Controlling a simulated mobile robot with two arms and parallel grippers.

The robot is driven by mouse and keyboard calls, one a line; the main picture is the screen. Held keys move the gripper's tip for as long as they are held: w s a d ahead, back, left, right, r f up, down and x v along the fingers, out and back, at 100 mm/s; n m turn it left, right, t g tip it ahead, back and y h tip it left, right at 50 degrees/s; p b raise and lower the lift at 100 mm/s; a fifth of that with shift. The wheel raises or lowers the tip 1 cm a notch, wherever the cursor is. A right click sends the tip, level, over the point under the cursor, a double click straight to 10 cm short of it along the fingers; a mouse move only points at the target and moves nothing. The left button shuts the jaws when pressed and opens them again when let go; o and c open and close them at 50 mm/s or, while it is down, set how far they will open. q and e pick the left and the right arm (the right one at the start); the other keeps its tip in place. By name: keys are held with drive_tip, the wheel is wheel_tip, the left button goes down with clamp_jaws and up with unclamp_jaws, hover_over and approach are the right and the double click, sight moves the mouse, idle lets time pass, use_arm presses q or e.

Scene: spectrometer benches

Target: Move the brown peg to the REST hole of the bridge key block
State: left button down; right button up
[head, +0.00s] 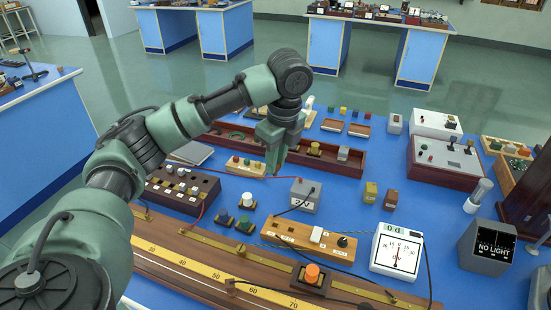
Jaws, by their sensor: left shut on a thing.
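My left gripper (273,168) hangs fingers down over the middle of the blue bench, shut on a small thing. That thing is mostly hidden by the fingers; it seems to be the brown peg. Just left of the fingertips is a small light-wood block (258,174) with several coloured pegs. A longer light-wood block (290,236) with a white key and a black knob lies nearer, in front of the gripper. I cannot tell which is the bridge key block, and no REST label is readable. My right gripper is not in view.
A dark plug box (158,197) stands left of the gripper, a grey box (306,195) right of it. Behind is a long dark wooden tray (328,168). A white meter (397,252) and a metre-scale board (205,267) lie nearer. Free blue bench shows around (350,205).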

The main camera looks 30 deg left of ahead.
use_arm(q)
drive_tip(key=shift+r+p, duration=0.75)
drive_tip(key=shift+p, duration=0.4)
drive_tip(key=shift+w+d+f, duration=0.2)
drive_tip(key=shift+d+f, duration=0.6)
drive_tip(key=shift+f, duration=2.65)
drive_tip(key=shift+w+d+f, duration=0.2)
drive_tip(key=shift+d+f, duration=0.6)
drive_tip(key=shift+f, duration=2.7)
drive_tip(key=shift+w+d+f, duration=0.2)
drive_tip(key=shift+d+f, duration=0.6)
drive_tip(key=shift+f, duration=2.65)
drive_tip(key=shift+f+b, duration=0.4)
drive_tip(key=shift+f, duration=0.55)
drive_tip(key=c, duration=1.3)
unclamp_jaws()
drive_tip(key=shift+o, duration=0.2)
